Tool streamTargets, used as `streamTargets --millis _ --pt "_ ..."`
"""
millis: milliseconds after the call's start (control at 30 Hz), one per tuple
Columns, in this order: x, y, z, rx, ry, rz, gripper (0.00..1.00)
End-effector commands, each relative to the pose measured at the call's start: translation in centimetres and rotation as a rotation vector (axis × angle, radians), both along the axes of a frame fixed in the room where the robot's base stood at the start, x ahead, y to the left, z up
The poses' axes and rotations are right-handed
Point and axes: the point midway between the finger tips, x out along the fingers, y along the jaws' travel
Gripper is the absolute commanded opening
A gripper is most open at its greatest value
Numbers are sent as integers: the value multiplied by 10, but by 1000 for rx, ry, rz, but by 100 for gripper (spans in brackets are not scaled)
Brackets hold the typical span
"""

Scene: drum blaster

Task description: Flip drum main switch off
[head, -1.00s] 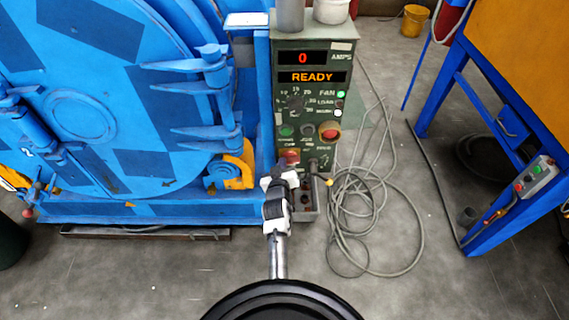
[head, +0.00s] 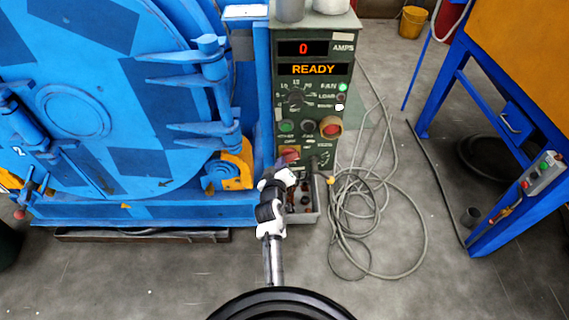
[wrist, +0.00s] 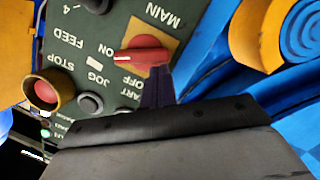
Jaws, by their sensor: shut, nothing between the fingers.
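The main switch is a red rotary knob on a yellow plate (wrist: 140,56), labelled MAIN, ON and OFF, seen upside down in the wrist view. The knob's white-marked end points left, beside the ON label. In the head view the switch (head: 289,154) sits low on the green control panel (head: 312,170), just above my gripper (head: 281,168). In the wrist view my gripper (wrist: 159,72) is shut and empty, with its dark fingertips at the knob's lower right edge. I cannot tell whether they touch it. My gripper hides part of the lower panel.
A red button with a yellow collar (wrist: 41,92) and grey buttons are near the switch. The blue drum machine (head: 170,120) stands left of the panel. A coiled grey cable (head: 372,225) lies on the floor to the right. The display (head: 313,69) reads READY.

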Motion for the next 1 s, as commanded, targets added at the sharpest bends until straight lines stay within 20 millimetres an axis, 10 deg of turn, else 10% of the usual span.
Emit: streamTargets --millis 1000 --pt "0 -1 -23 -587 2 -3 0"
